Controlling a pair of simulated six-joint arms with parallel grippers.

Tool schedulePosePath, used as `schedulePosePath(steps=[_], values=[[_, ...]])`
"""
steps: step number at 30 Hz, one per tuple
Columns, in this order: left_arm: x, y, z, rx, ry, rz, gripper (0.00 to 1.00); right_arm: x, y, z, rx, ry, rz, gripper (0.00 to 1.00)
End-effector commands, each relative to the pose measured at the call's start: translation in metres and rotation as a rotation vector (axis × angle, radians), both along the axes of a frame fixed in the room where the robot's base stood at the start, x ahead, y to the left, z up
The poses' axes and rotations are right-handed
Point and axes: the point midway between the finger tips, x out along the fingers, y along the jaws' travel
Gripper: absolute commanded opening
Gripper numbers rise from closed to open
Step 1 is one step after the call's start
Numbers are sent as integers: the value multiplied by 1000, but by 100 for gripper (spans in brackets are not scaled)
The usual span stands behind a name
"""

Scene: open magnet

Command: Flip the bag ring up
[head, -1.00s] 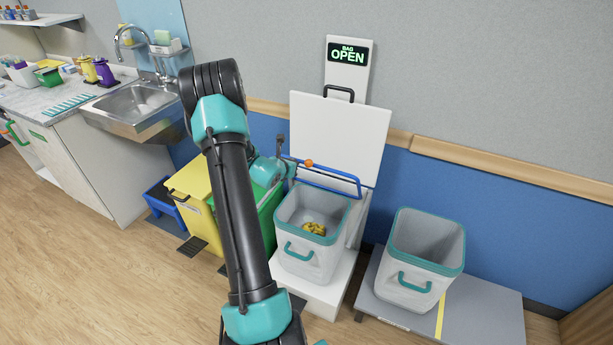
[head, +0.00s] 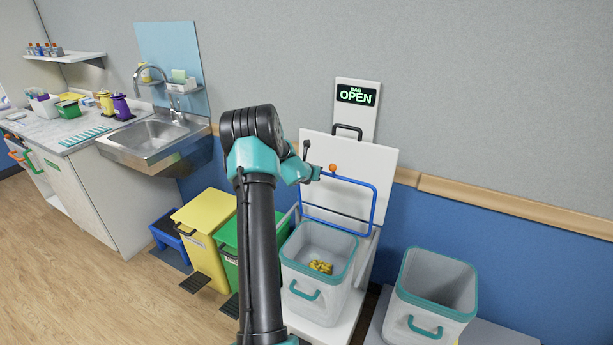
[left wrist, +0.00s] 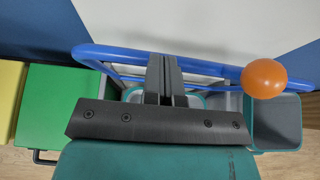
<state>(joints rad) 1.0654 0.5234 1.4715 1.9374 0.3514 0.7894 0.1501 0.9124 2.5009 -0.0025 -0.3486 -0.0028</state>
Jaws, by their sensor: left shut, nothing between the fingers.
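The blue bag ring (head: 374,203) is tilted steeply up in front of the white lid panel (head: 386,165), above the white bin (head: 312,280). An orange ball (head: 333,168) sits on its top bar; the ball also shows at the right of the left wrist view (left wrist: 264,78). My left gripper (head: 316,173) is at the ring's upper left, close to the ball. In the left wrist view its fingers (left wrist: 163,70) are shut and empty, in front of the blue bar. I cannot tell whether they touch it. My right gripper is not in view.
The bin holds some yellow pieces (head: 320,266). A second white bin (head: 432,295) stands at the right. Yellow (head: 205,220) and green (head: 228,238) bins stand at the left, near the sink (head: 158,135).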

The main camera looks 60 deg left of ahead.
Motion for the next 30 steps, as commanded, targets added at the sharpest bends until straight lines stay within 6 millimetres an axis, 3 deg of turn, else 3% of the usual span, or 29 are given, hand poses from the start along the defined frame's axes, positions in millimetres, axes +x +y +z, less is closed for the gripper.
schedulePosePath(steps=[17,27,30], values=[[3,-1,4,4,-6,-3,0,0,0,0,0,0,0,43],[-19,-29,5,0,-2,-14,0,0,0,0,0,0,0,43],[-27,-35,19,5,-3,-15,0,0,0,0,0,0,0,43]])
